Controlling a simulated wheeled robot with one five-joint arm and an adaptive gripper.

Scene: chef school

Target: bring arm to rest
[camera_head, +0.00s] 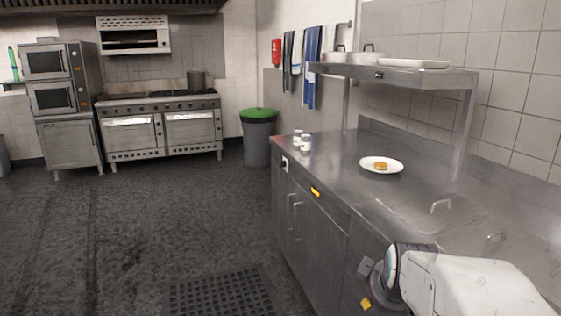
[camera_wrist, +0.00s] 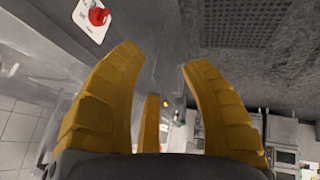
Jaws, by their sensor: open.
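My gripper (camera_wrist: 158,68) shows in the wrist view with its yellow fingers spread apart and nothing between them. In the head view part of my white arm reaches in at the lower right, over the front edge of the steel counter (camera_head: 338,165). The fingers themselves cannot be made out in the head view. The wrist view looks past the fingers at the counter front and the dark floor, and the picture is turned on its side.
A green-lidded bin (camera_head: 257,140) stands beyond. The floor (camera_head: 150,225) at left is clear.

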